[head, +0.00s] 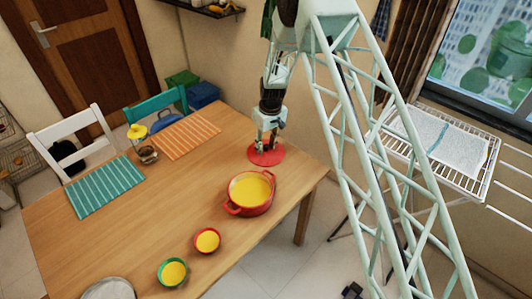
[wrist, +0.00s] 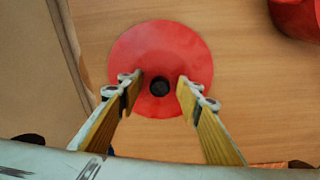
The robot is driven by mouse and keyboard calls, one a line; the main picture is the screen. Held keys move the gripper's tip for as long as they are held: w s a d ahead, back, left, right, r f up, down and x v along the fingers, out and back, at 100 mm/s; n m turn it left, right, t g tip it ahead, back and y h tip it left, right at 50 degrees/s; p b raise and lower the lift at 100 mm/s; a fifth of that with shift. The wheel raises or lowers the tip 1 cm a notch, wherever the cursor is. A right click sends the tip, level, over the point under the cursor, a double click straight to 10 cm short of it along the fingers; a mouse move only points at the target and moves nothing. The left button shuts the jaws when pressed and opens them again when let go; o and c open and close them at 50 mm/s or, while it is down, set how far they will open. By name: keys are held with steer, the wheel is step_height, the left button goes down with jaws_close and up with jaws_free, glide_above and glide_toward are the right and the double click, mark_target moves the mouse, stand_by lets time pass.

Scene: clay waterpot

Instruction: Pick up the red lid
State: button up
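The red lid (head: 258,156) is a round red disc lying flat on the wooden table near its far right edge. In the wrist view the lid (wrist: 185,45) shows a dark round knob (wrist: 160,86) at its middle. My gripper (head: 268,148) points down over the lid. In the wrist view my gripper (wrist: 160,82) is open, with one finger on each side of the knob and a gap on both sides. How high the fingertips are above the lid is hard to tell.
A red pot (head: 250,192) with yellow contents stands in front of the lid. A red bowl (head: 207,241) and a green bowl (head: 172,272) stand nearer. An orange striped mat (head: 187,137) lies left of the lid; a teal mat (head: 105,188) lies farther left. The wooden table (head: 150,225) has clear room mid-left.

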mark_target(266, 146)
steer(key=c, duration=1)
steer(key=shift+r, duration=0.1)
steer(key=shift+r, duration=4.9)
